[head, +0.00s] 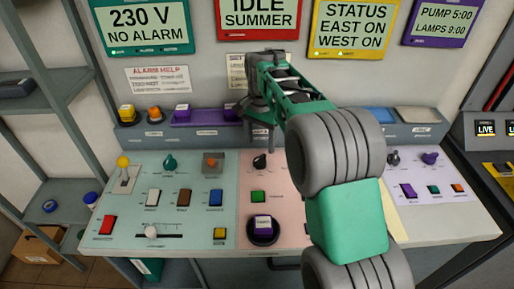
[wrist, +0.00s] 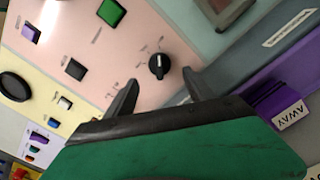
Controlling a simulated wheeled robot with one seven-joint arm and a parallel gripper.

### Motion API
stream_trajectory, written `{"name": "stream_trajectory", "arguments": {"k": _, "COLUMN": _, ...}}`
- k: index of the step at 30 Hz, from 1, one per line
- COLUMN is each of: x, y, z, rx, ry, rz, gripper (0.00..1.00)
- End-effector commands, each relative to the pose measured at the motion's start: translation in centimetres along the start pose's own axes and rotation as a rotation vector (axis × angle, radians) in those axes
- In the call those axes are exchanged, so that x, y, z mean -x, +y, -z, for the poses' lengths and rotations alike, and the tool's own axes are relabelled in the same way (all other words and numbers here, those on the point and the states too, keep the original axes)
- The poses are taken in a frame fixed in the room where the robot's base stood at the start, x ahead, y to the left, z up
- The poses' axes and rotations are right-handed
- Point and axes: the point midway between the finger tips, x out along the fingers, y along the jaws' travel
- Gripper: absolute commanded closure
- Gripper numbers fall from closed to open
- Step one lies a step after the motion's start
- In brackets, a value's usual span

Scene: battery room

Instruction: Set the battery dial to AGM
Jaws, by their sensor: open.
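A black dial (head: 260,161) with a white pointer mark sits on the pink panel (head: 285,190) of the console. The dial also shows in the wrist view (wrist: 158,66), where its mark points roughly up the picture. Small labels surround it, too small to read, so I cannot tell which setting it shows or confirm it is the battery dial. My gripper (head: 262,143) is open and empty behind and above the dial. In the wrist view its two fingertips (wrist: 160,84) lie either side of the dial, apart from it.
A green dial (head: 170,162) is to the left, a purple dial (head: 430,158) to the right. A purple AWAY block (wrist: 289,112) is near the gripper. My arm hides part of the console.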

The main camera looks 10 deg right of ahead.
Motion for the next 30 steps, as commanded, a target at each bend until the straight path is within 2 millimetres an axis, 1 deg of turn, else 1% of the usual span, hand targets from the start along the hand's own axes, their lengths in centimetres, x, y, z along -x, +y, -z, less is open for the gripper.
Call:
{"name": "stream_trajectory", "arguments": {"k": 2, "x": -0.9, "y": 0.0, "z": -0.1, "rx": -0.003, "ry": -0.003, "rz": -0.003, "gripper": 0.37}}
{"name": "stream_trajectory", "arguments": {"k": 9, "x": -5.4, "y": -0.1, "z": -0.3, "rx": 0.003, "ry": -0.002, "rz": -0.002, "gripper": 0.37}}
{"name": "stream_trajectory", "arguments": {"k": 12, "x": -6.8, "y": -0.1, "z": -0.2, "rx": 0.003, "ry": -0.001, "rz": -0.001, "gripper": 0.37}}
{"name": "stream_trajectory", "arguments": {"k": 15, "x": -7.4, "y": -0.1, "z": -0.1, "rx": 0.002, "ry": 0.001, "rz": 0.001, "gripper": 0.37}}
{"name": "stream_trajectory", "arguments": {"k": 22, "x": -7.5, "y": 0.0, "z": 0.0, "rx": 0.0, "ry": 0.001, "rz": 0.001, "gripper": 0.38}}
{"name": "stream_trajectory", "arguments": {"k": 30, "x": -7.4, "y": 0.0, "z": 0.0, "rx": 0.001, "ry": 0.002, "rz": 0.002, "gripper": 0.6}}
